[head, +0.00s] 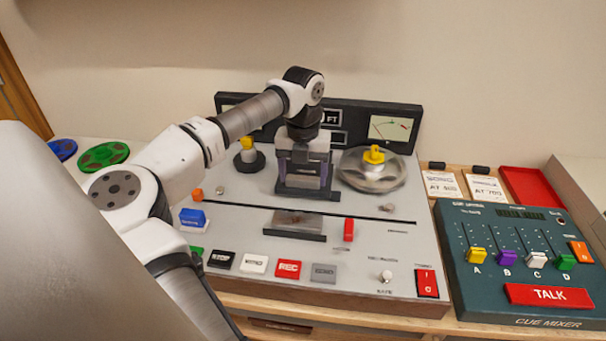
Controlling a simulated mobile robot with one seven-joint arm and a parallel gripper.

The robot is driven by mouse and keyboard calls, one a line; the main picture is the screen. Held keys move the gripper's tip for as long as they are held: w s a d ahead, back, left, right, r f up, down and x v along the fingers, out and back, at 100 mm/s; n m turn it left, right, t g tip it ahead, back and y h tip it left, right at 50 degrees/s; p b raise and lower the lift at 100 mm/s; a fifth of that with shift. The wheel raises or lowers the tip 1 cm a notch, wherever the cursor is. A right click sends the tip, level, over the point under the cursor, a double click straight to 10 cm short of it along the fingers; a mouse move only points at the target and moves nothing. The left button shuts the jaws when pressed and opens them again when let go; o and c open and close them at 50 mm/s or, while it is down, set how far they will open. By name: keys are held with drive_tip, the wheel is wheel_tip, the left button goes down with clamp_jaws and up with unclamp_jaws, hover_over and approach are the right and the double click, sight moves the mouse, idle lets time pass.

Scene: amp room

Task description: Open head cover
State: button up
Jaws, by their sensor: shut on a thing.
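A tape machine with a light grey deck (350,255) fills the middle of the head view. The dark head cover (308,192) stands near the deck's centre, between the two reel hubs. My gripper (304,170) points straight down over it and is shut on the cover's upper part. The gripper body hides the top of the cover and much of its rear. The exact contact of the fingers is hard to make out.
The left hub (248,158) and right reel hub (374,170) have yellow caps. A red lever (348,230) and splicing block (298,222) sit in front. A meter panel (390,128) stands behind. A cue mixer (515,255) is at right.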

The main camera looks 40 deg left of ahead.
drive_tip(key=shift+d, duration=0.1)
drive_tip(key=o, duration=1.4)
drive_tip(key=shift+s, duration=0.1)
drive_tip(key=shift+r, duration=0.15)
wheel_tip(320, 180, up, 14)
drive_tip(key=shift+f+b, duration=0.2)
drive_tip(key=shift+b, duration=0.35)
